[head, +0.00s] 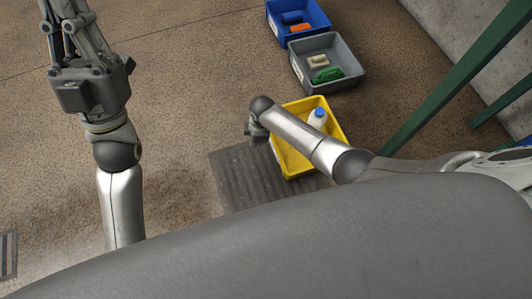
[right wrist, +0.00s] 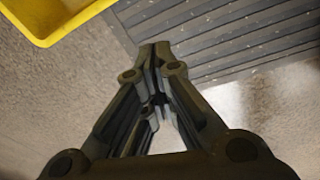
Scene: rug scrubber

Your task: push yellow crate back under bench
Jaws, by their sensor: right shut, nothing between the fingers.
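The yellow crate (head: 337,128) stands on the floor right of centre in the head view, partly hidden by my right arm. A white bottle with a blue cap (head: 317,119) is inside it. The crate's corner shows at the top left of the right wrist view (right wrist: 50,25). My right gripper (head: 256,135) is just left of the crate, shut and empty; its closed fingers fill the middle of the right wrist view (right wrist: 155,52). Green bench legs (head: 450,90) slant at the right. My left gripper (head: 68,15) is at the top left, its fingertips cut off by the frame.
A grey crate (head: 351,76) with a green item and a pale item stands beyond the yellow one, and a blue crate (head: 275,22) beyond that. A grey ribbed mat (head: 235,180) lies beside the yellow crate. A concrete wall is at upper right.

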